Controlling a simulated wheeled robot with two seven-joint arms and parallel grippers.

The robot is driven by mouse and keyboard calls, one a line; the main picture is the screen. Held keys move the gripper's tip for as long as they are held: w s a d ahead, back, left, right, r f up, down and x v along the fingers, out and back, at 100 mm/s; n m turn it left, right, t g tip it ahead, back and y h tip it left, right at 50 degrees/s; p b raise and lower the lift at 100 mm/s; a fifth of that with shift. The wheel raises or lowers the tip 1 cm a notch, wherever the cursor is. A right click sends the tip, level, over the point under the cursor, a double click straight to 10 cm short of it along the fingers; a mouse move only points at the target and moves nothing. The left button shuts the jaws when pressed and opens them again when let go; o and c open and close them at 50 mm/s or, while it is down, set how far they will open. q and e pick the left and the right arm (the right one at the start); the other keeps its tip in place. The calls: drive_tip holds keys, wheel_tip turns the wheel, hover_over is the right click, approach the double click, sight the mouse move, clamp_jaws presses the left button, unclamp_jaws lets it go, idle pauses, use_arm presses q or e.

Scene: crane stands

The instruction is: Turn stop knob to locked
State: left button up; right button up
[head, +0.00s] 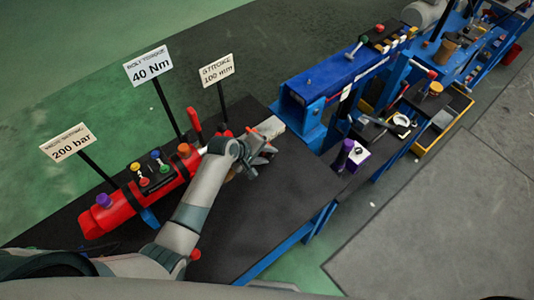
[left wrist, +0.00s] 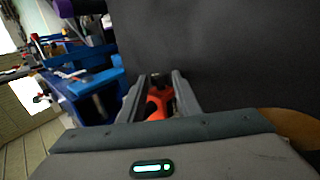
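My left gripper (head: 264,150) is over the black bench top, near the right end of the red cylinder (head: 130,202). In the left wrist view its two fingers (left wrist: 158,88) stand apart, with an orange-red part (left wrist: 158,104) showing between them. I cannot tell whether the fingers touch it. I cannot tell for sure which part is the stop knob; the gripper and wrist hide some of this area. The cylinder carries a purple knob (head: 103,200), an orange knob (head: 184,150) and several small coloured knobs. My right gripper is not in view.
Signs for 200 bar (head: 68,143), 40 Nm (head: 149,67) and 100 mm (head: 216,70) stand behind the cylinder. A blue beam (head: 335,78) lies to the right, with a purple-topped knob block (head: 352,157) near it. The black bench top (head: 262,215) is clear in front.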

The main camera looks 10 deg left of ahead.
use_arm(q)
drive_tip(key=shift+f, duration=0.15)
clamp_jaws()
